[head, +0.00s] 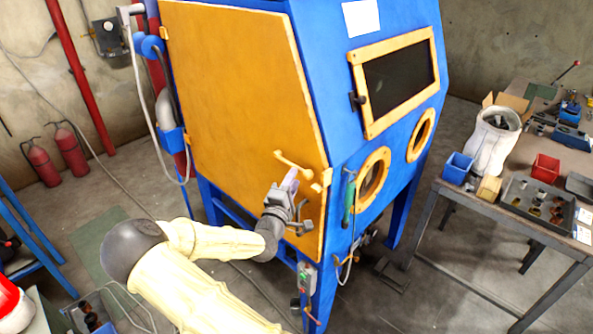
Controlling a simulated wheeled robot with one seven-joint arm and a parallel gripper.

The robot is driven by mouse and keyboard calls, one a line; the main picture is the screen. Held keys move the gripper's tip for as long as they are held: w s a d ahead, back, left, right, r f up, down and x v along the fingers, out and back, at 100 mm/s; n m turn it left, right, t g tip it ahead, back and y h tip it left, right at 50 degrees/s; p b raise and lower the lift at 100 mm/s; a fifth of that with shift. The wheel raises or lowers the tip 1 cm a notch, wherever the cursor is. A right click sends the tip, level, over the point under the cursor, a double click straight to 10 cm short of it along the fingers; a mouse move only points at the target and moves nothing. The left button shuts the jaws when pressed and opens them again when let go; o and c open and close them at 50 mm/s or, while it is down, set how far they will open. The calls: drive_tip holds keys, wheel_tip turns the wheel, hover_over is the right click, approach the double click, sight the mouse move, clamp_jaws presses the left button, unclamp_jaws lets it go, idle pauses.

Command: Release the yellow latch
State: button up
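The blue drum blaster cabinet (325,70) stands in the middle, with a large yellow-orange door (235,90) on its left side. A yellow handle-like bar (293,162) is on the lower right of the door. A small yellow latch piece (326,177) sits at the door's right edge, close to the cabinet's corner. My gripper (290,180) is in front of the door's lower right corner, just below the bar and left of the latch piece. Its fingers overlap in this view, so I cannot tell their opening or whether they touch anything.
Two red fire extinguishers (70,150) are by the left wall. A green-handled tool (349,200) hangs beside the door edge. A control box (307,277) is below the door.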

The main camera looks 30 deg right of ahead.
sight(292, 164)
drive_tip(key=x, duration=0.3)
drive_tip(key=shift+p, duration=0.3)
drive_tip(key=shift+a, duration=0.1)
clamp_jaws()
drive_tip(key=shift+r, duration=0.1)
